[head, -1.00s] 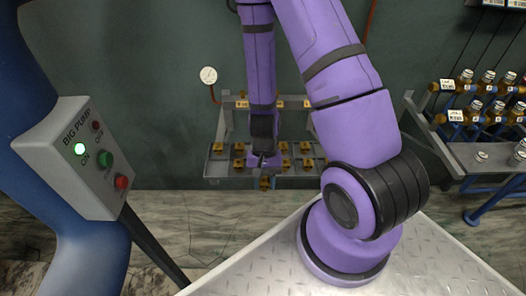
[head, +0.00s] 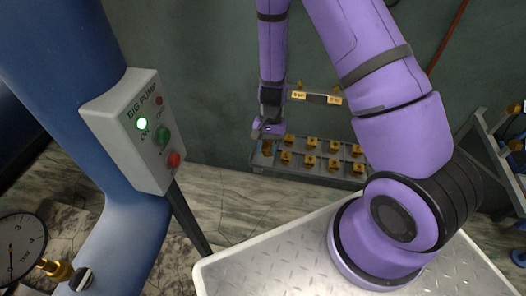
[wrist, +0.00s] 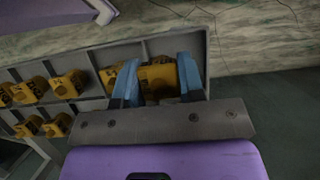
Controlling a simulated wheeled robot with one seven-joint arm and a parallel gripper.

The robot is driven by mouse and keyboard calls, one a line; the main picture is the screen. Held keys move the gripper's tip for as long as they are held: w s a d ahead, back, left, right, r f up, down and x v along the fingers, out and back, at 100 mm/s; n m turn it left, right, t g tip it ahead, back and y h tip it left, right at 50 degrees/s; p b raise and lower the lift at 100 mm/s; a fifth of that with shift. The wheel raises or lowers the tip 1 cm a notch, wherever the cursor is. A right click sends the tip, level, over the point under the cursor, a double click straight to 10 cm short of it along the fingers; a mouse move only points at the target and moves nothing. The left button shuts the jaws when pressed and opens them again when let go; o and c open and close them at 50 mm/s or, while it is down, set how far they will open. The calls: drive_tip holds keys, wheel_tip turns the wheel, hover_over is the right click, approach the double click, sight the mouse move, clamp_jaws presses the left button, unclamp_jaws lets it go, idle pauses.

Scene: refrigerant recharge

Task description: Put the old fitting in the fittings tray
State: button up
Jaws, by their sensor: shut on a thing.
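My gripper (wrist: 160,74) has its two blue fingers closed on a brass-yellow fitting (wrist: 158,84), which I take to be the old fitting. In the wrist view the fitting is at or just above an end compartment of the grey fittings tray (wrist: 205,52); I cannot tell whether it touches the floor of the compartment. In the head view my gripper (head: 268,128) is over the left end of the tray (head: 318,178), with a fitting (head: 267,148) showing just below it. The fingers partly hide the held fitting.
Other brass fittings (wrist: 72,84) sit in the neighbouring compartments. A shelf with tags (head: 315,97) is above the tray. A control box marked BIG PUMP (head: 140,130), with a lit green light, is on the left beside a blue pipe (head: 120,245). A gauge (head: 18,245) is lower left.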

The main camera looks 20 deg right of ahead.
sight(262, 161)
drive_tip(key=shift+w+a+f, duration=0.1)
drive_tip(key=shift+w+a, duration=0.25)
drive_tip(key=shift+w, duration=0.45)
drive_tip(key=shift+w+a+f, duration=0.1)
drive_tip(key=shift+w+f, duration=0.05)
drive_tip(key=shift+f, duration=1.65)
drive_tip(key=o, duration=0.7)
drive_tip(key=shift+f, duration=0.1)
